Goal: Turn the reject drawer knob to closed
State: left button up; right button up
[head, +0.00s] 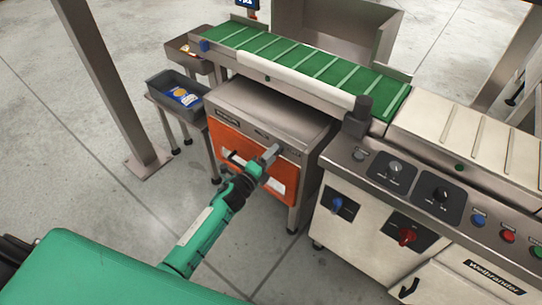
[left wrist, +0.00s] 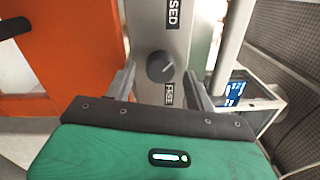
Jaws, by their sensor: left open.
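The orange reject drawer front (head: 232,149) is set in the steel cabinet under the green belt. My left gripper (head: 270,157) is in front of it, near its upper edge. In the left wrist view a dark round knob (left wrist: 160,67) sits on a grey strip, between the two open fingers of my left gripper (left wrist: 161,88). The fingers stand to either side of the knob, and I cannot tell whether they touch it. A pale mark on the knob lies diagonally. Labels above and below it are partly cut off. The knob cannot be made out in the head view. My right gripper is not in view.
A grey tray (head: 157,82) with a blue packet (head: 184,97) stands left of the cabinet. A control console (head: 340,235) with red and blue knobs is close on the right. A steel post (head: 105,75) rises at the left. Open floor lies in front of the cabinet.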

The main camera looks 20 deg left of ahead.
pick_arm(q)
jog(key=v, duration=1.3)
jog(key=shift+s, duration=0.25)
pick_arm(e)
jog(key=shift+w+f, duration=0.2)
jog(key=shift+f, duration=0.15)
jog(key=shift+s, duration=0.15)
